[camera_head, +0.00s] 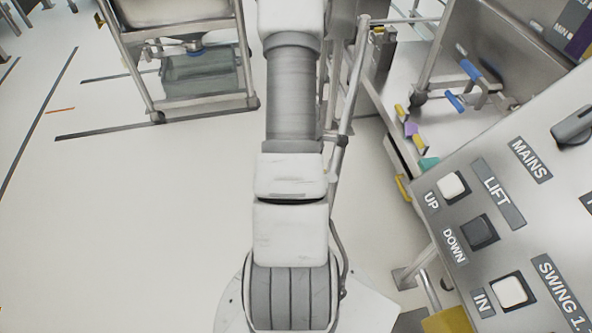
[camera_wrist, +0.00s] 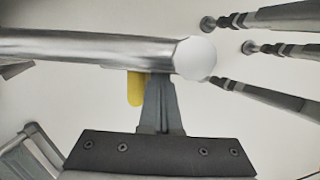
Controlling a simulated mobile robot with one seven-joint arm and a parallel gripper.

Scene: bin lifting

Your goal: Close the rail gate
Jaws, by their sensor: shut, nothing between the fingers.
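A round steel tube with a pale end cap (camera_wrist: 120,48) crosses the wrist view from the left edge to the middle. It looks like part of the rail gate, but its hinge and latch are out of this view. My gripper (camera_wrist: 160,100) is shut and empty; its fingers point up the picture toward the tube, and their tips are partly hidden by it. I cannot tell whether they touch it. In the head view my arm runs up the middle and the gripper is not visible. A slim steel post (camera_head: 348,95) stands close to the arm's right side; I cannot tell whether it belongs to the gate.
A grey control panel (camera_head: 455,240) with LIFT and SWING buttons is at the lower right. A wheeled steel frame (camera_head: 140,75) stands at upper left. A steel machine bed (camera_head: 395,85) lies right of my arm. Floor left of my arm is clear.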

